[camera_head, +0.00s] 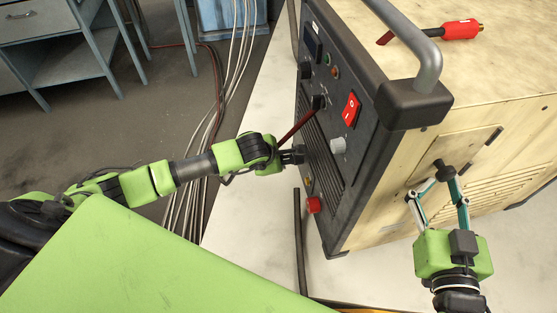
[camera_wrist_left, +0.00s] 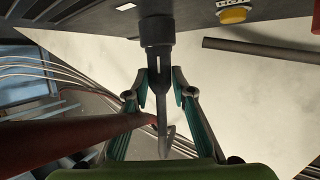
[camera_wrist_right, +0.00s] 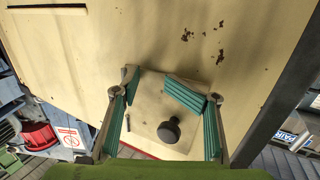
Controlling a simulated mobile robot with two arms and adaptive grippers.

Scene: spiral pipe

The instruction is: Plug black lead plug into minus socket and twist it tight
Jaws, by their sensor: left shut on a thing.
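The black lead plug (camera_wrist_left: 158,38) shows in the left wrist view with its front end against the dark front panel (camera_wrist_left: 90,18) of the machine. Its narrow tail and the black lead (camera_wrist_left: 163,135) hang back between the fingers. My left gripper (camera_head: 293,155) is at the lower part of that panel in the head view, and its fingers (camera_wrist_left: 160,85) are shut on the plug. The minus socket is hidden behind the plug; how deep the plug sits cannot be told. My right gripper (camera_head: 440,182) is open and empty in front of the machine's side.
A dark red lead (camera_head: 296,127) runs from the panel past my left gripper. The panel carries a red switch (camera_head: 351,109), grey knob (camera_head: 338,145) and red button (camera_head: 314,205). A black knob (camera_wrist_right: 169,130) faces my right gripper.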

